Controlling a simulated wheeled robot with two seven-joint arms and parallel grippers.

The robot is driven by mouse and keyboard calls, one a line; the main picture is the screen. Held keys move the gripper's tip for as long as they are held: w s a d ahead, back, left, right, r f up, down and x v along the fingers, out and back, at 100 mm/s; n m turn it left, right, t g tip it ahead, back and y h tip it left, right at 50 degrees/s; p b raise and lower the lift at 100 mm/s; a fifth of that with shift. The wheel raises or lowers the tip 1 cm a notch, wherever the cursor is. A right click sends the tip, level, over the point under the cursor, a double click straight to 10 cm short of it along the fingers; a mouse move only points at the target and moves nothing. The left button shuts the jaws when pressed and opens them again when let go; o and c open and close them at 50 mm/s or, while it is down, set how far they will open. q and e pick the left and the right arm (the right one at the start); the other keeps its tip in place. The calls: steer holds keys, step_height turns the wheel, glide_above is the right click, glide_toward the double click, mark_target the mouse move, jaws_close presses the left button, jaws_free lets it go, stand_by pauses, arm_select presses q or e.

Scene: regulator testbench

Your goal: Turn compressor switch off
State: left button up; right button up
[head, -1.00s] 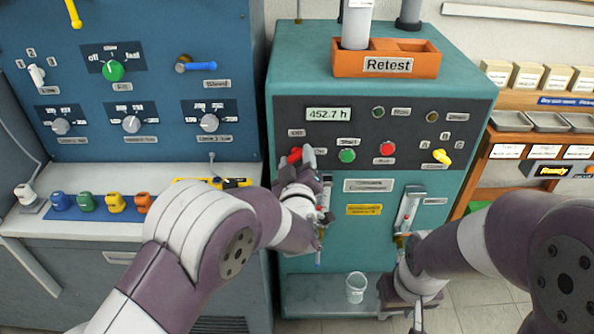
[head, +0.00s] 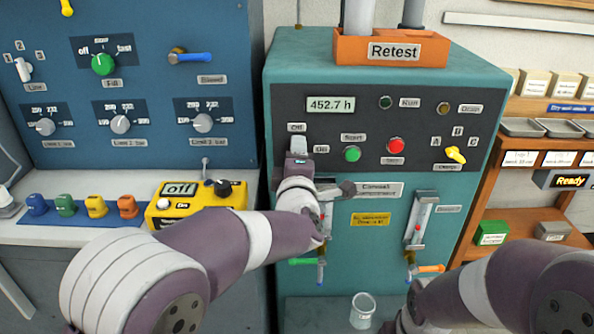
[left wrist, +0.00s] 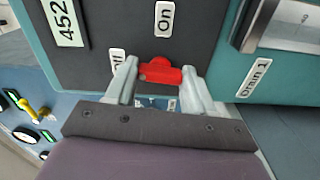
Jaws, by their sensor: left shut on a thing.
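The compressor switch, a red knob (left wrist: 160,71), sits on the dark panel of the teal cabinet (head: 400,70). In the left wrist view it lies between the two fingers of my left gripper (left wrist: 160,82), which is shut on it. The "On" label (left wrist: 165,18) is above the knob and the partly covered "Off" label (left wrist: 117,60) is to its left. In the head view my left gripper (head: 298,148) hides the knob, just below the "Off" label (head: 297,127). Which label the knob points at is unclear. My right gripper is not visible.
Green (head: 352,154) and red (head: 396,145) buttons and a yellow selector (head: 455,155) are to the right of the switch. A yellow "off" meter (head: 230,196) stands on the left bench. A clear beaker (head: 362,310) is low at the cabinet's front.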

arm_select(q)
steer(key=shift+f+n+b, duration=0.1)
steer(key=shift+n+b, duration=0.5)
steer(key=shift+n, duration=0.1)
steer(key=o, duration=1)
steer(key=shift+o, duration=0.2)
steer(key=s+p, duration=0.1)
steer(key=s, duration=1.1)
steer(key=shift+s, duration=0.4)
